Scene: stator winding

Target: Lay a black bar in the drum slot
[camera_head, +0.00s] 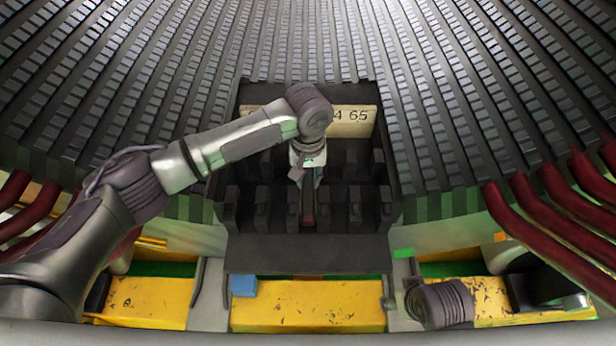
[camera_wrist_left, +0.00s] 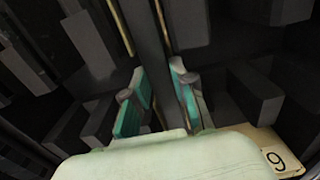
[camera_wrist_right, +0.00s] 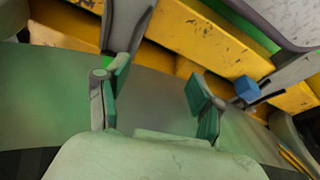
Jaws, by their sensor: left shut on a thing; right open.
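My left gripper (camera_head: 307,180) reaches down into a dark rack (camera_head: 300,252) in front of the drum. In the left wrist view its green-padded fingers (camera_wrist_left: 160,98) are closed on a long black bar (camera_wrist_left: 146,30), which runs up between them. In the head view the arm and wrist hide most of the bar. The slotted drum (camera_head: 320,40) curves across the back with many parallel grooves; I cannot tell which slot is meant. My right gripper (camera_wrist_right: 158,85) is open and empty, over a grey-green surface. Its fingers do not show clearly in the head view.
A numbered plate (camera_head: 352,118) stands at the rack's back. Dark upright blocks line the rack on both sides of my left gripper. Yellow beams (camera_head: 305,305) run along the front, with a small blue cube (camera_head: 243,285) on one. Dark red tubes (camera_head: 560,235) flank both sides.

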